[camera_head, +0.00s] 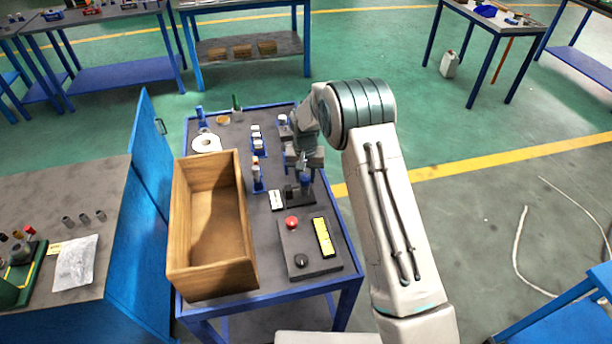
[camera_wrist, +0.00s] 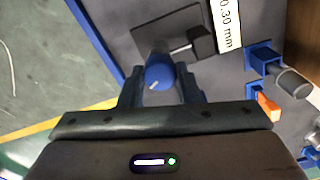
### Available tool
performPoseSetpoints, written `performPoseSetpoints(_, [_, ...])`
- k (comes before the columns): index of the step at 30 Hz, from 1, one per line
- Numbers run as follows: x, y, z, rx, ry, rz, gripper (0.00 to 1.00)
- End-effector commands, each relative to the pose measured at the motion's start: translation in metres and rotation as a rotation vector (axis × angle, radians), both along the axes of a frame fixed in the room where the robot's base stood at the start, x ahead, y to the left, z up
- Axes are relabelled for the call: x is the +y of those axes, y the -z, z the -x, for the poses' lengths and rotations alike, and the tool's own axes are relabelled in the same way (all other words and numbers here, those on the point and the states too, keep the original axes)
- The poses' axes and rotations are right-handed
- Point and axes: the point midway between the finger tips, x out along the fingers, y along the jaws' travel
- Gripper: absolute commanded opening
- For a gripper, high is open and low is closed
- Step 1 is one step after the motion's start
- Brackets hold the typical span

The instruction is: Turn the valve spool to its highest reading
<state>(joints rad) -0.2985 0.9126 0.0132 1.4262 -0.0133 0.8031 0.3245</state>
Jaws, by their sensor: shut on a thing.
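The valve spool appears to be the round blue knob (camera_wrist: 159,72) with a short white mark, on a dark plate (camera_wrist: 203,18). It sits between the two fingers of my gripper (camera_wrist: 159,84) in the wrist view, and the fingers are shut on its sides. In the head view my gripper (camera_head: 304,170) is over the blue knob (camera_head: 306,181), which is partly hidden by it. A white card (camera_wrist: 230,22) reading "0.30 mm" lies beside the plate; it shows small in the head view (camera_head: 277,201). A black block with a metal rod (camera_wrist: 199,42) stands near the knob.
An open wooden box (camera_head: 178,225) fills the left of the bench. A control box (camera_head: 310,268) with a red button and a yellow panel is at the front. Blue stands with small parts (camera_head: 257,178) are left of my gripper; one with an orange piece (camera_wrist: 268,106) is close by.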

Motion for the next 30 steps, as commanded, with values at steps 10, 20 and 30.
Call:
performPoseSetpoints(10, [0.0007,0.0034,-0.0004,-0.003,0.199,0.002,0.07])
performPoseSetpoints(20, [0.0011,0.0021,-0.0005,-0.003,0.509,0.000,0.07])
performPoseSetpoints(30, [0.0019,-0.0001,-0.0005,-0.004,0.795,-0.002,0.07])
